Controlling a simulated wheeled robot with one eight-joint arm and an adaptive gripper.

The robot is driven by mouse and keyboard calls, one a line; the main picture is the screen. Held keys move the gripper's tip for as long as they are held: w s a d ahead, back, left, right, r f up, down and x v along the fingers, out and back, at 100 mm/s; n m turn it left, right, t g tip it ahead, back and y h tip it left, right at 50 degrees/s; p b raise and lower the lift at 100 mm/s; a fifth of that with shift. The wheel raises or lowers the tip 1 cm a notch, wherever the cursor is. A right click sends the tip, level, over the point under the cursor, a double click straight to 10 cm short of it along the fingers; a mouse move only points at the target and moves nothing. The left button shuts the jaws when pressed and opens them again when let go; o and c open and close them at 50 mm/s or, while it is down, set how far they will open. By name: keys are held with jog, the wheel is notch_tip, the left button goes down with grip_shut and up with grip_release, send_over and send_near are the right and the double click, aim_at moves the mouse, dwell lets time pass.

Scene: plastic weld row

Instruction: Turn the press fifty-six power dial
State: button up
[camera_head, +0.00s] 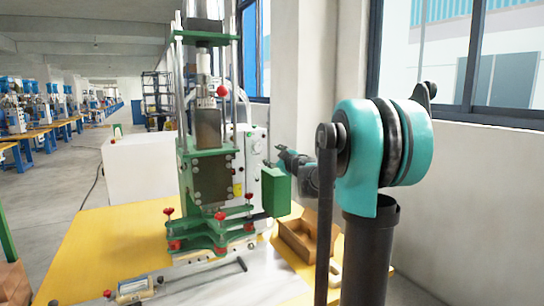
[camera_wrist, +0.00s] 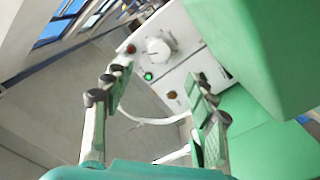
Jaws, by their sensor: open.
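In the wrist view the white round dial (camera_wrist: 158,48) sits on the pale front panel of a control box (camera_wrist: 183,60). A red button (camera_wrist: 131,48), a lit green lamp (camera_wrist: 148,76) and a brownish knob (camera_wrist: 172,95) are around it. My gripper (camera_wrist: 160,82) is open and empty, its two fingers apart, with the dial beyond and between the fingertips, not touched. In the head view my gripper (camera_head: 283,160) is small, beside the press, close to the white control box (camera_head: 252,145). The dial cannot be made out there.
The green-framed press (camera_head: 208,160) stands on a yellow-topped table (camera_head: 110,235). A green block (camera_head: 275,192) is near my gripper and fills the upper right of the wrist view (camera_wrist: 265,50). A cardboard box (camera_head: 298,240) lies on the table. A wall with windows is at the right.

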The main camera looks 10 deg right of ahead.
aim_at(259, 147)
jog(key=n, duration=0.1)
jog(key=s+n, duration=0.1)
jog(key=n, duration=0.3)
jog(key=shift+s+d+r, duration=0.1)
jog(key=shift+s+d, duration=0.05)
jog(key=shift+d, duration=0.1)
jog(key=n, duration=0.2)
jog(key=s+n, duration=0.1)
jog(key=n, duration=0.1)
jog(key=shift+d, duration=0.15)
jog(key=n, duration=0.3)
jog(key=s+n, duration=0.1)
jog(key=n, duration=0.2)
jog(key=shift+s+d+r, duration=0.15)
jog(key=shift+s+d, duration=0.05)
jog(key=n, duration=0.2)
jog(key=s+n, duration=0.1)
jog(key=n, duration=0.2)
jog(key=shift+d, duration=0.1)
jog(key=x, duration=1.7)
jog(key=shift+w, duration=0.15)
